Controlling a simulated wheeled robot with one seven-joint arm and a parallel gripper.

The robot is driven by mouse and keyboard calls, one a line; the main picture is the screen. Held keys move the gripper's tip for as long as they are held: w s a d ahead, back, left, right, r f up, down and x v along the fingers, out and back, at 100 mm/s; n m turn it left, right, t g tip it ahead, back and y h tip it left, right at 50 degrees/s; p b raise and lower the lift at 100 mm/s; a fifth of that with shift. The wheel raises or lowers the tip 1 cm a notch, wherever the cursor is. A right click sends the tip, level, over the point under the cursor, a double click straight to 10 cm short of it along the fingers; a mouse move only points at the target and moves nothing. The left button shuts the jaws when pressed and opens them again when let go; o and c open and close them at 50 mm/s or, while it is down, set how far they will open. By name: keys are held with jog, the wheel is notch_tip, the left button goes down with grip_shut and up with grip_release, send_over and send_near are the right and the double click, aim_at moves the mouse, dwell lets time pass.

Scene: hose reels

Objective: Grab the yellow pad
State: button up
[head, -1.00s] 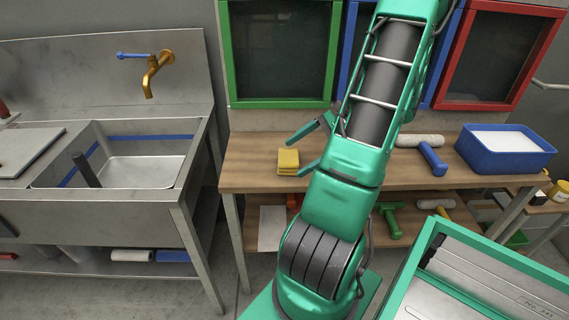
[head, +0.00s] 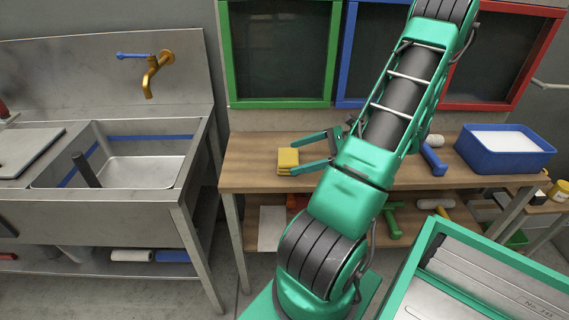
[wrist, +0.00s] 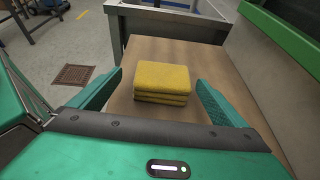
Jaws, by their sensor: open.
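The yellow pad (head: 288,160) lies on the left part of the wooden bench top and looks like a small folded stack. In the wrist view the yellow pad (wrist: 162,83) sits ahead, between the lines of the two fingers. My gripper (head: 297,152) is open, with its green fingers pointing left, one behind and one in front of the pad. In the wrist view my gripper (wrist: 158,92) shows a finger on each side of the pad, with a gap on both sides. Nothing is held.
The wooden bench (head: 245,172) also bears a blue tub (head: 505,160) and a blue-handled roller (head: 433,160) to the right. Framed screens, including a green one (head: 282,104), stand behind. A metal sink (head: 140,170) is at left. The bench left of the pad is clear.

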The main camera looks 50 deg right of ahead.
aim_at(294, 156)
jog(key=x, duration=0.5)
jog(key=shift+w+d, duration=0.15)
jog(key=shift+d, duration=0.05)
jog(key=c, duration=1.1)
